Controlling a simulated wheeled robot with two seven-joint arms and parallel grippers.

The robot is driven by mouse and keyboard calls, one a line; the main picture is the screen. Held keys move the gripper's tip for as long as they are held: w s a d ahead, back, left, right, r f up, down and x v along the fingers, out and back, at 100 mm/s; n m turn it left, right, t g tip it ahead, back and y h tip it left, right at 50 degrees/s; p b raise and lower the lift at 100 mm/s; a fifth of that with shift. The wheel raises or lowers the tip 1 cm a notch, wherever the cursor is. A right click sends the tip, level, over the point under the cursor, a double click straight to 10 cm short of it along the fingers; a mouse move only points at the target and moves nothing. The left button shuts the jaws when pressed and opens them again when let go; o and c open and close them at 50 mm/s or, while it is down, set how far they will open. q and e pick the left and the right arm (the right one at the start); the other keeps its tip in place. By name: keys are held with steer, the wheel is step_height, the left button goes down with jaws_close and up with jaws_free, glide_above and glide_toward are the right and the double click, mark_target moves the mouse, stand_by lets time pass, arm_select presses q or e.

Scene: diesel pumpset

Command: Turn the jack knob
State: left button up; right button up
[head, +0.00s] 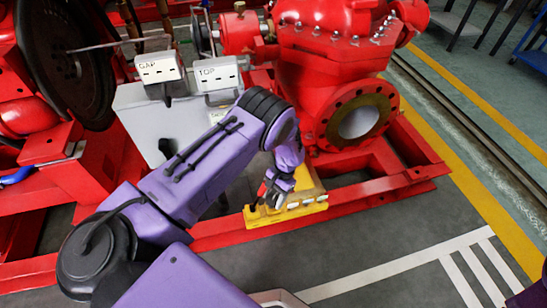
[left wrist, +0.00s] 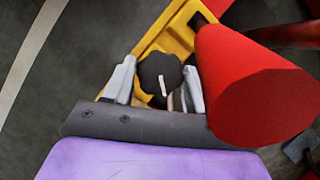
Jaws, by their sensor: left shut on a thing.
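The black jack knob (left wrist: 158,72), with a white pointer mark, sits on a yellow body in the left wrist view. The pale fingers of my left gripper (left wrist: 158,86) are on both sides of it, shut on the knob. In the head view the yellow jack body (head: 262,216) lies along the red base rail, and my left gripper (head: 277,188) reaches down onto it from above. The knob itself is hidden or too small to tell there. My right gripper is not in view.
A red cylinder (left wrist: 255,88) stands close to the right finger in the left wrist view. The red pump (head: 335,75) with an open flange rises behind the jack. Two white labelled boxes (head: 158,68) (head: 218,73) stand behind my left arm. Grey floor (head: 400,255) is clear in front.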

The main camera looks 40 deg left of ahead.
arm_select(q)
steer(key=m, duration=0.2)
steer(key=m+t+y+p, duration=0.1)
steer(key=m, duration=0.1)
steer(key=shift+d+r+m+y, duration=0.1)
steer(key=shift+d+m+y, duration=0.05)
steer(key=shift+m+y, duration=0.15)
steer(key=m+y+p, duration=0.1)
steer(key=m, duration=0.2)
steer(key=shift+d+m+t+p, duration=0.1)
steer(key=shift+m+t+p, duration=0.2)
steer(key=shift+t+p, duration=0.1)
steer(key=m, duration=0.2)
steer(key=m+t+p, duration=0.1)
steer(key=m, duration=0.1)
steer(key=shift+s+t+y, duration=0.15)
steer(key=shift+t+y, duration=0.15)
steer(key=shift+y, duration=0.1)
steer(key=shift+s+d+m+t+p, duration=0.1)
steer(key=shift+m+t+p, duration=0.7)
steer(key=shift+m, duration=1.3)
steer(key=o, duration=1)
steer(key=shift+o, duration=0.2)
